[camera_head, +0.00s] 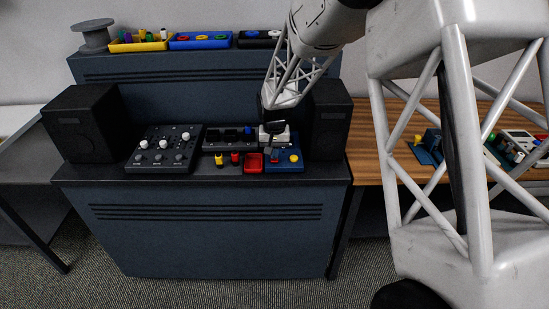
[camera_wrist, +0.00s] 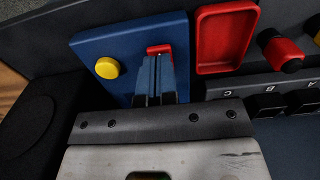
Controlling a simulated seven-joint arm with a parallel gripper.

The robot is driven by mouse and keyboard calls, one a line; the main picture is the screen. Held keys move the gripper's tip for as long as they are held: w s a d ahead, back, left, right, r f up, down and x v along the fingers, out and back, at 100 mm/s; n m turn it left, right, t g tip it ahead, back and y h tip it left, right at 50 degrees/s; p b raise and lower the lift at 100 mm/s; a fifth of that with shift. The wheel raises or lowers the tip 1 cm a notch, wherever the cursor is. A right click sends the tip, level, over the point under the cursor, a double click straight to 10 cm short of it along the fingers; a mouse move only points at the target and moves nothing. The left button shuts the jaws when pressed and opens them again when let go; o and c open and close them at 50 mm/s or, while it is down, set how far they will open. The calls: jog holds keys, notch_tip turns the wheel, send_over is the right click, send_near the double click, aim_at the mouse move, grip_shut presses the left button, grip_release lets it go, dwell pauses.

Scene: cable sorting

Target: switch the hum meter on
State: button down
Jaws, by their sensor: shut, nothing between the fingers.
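A blue box (camera_head: 285,166) with a yellow round button (camera_head: 294,158) sits at the right front of the dark desk; it seems to be the hum meter, though no label shows. In the wrist view the blue box (camera_wrist: 120,72) has the yellow button (camera_wrist: 107,67) at left and a small red switch (camera_wrist: 159,49) near its far edge. My gripper (camera_wrist: 158,62) is shut and empty, with its fingertips right at the red switch. I cannot tell whether they touch it. The fingers hide part of the box and the lower part of the switch. The switch's position is unclear.
A red tray (camera_wrist: 224,40) lies close beside the box. Red and yellow plugs (camera_head: 219,160) and a black socket strip (camera_head: 222,141) are near it. A mixer (camera_head: 163,150) stands further left. Black speakers (camera_head: 83,124) (camera_head: 330,122) flank the desk. A wooden table (camera_head: 378,160) is at right.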

jog(key=shift+f, duration=0.75)
dwell(0.7)
jog(key=shift+r, duration=3.5)
